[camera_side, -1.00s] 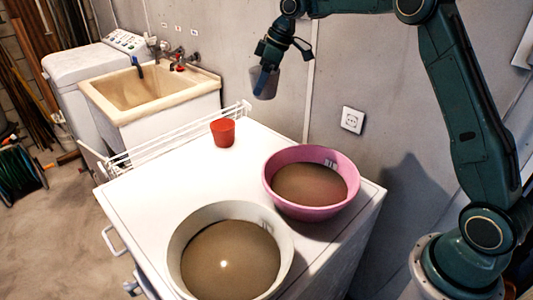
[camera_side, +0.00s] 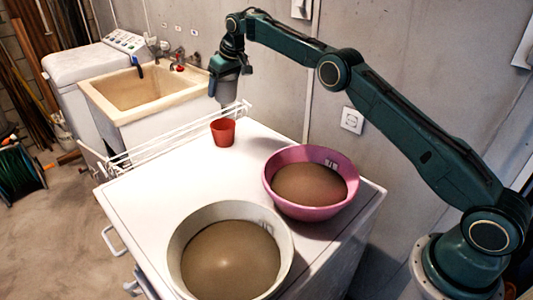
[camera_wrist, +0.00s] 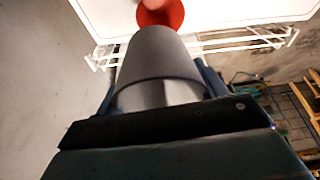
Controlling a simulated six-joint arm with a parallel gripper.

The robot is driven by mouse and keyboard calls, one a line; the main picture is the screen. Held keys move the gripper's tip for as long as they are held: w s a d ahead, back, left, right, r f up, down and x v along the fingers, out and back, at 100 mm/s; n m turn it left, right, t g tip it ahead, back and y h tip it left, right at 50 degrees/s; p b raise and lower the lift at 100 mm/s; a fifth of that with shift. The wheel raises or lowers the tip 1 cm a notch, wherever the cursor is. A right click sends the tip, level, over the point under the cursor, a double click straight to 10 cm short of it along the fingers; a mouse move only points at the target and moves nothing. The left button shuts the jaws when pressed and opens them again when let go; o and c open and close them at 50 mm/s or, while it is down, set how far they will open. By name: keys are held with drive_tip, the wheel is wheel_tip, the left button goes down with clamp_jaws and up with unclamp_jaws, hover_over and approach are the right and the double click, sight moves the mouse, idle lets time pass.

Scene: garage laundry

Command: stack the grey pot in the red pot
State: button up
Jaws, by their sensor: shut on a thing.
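The red pot (camera_side: 223,133) stands upright on the far part of the white worktop. Its rim and inside also show at the top of the wrist view (camera_wrist: 168,12), partly cut off by the frame edge. My gripper (camera_side: 226,76) is shut on the grey pot (camera_side: 223,93) and holds it in the air above the red pot, apart from it. In the wrist view the grey pot (camera_wrist: 160,58) fills the middle between my fingers and hides part of the red pot's near side.
A pink basin (camera_side: 291,207) and a cream basin (camera_side: 181,238) stand on the white worktop (camera_side: 160,188). A white wire rack (camera_side: 160,149) runs along the worktop's edge by the sink (camera_side: 150,113). The worktop around the red pot is clear.

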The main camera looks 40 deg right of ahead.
sight(219, 102)
drive_tip(key=shift+w+a+f+m, duration=0.6)
drive_tip(key=shift+f, duration=0.05)
drive_tip(key=shift+f, duration=0.15)
drive_tip(key=shift+f, duration=2.1)
drive_tip(key=shift+f, duration=1.8)
drive_tip(key=shift+f, duration=0.6)
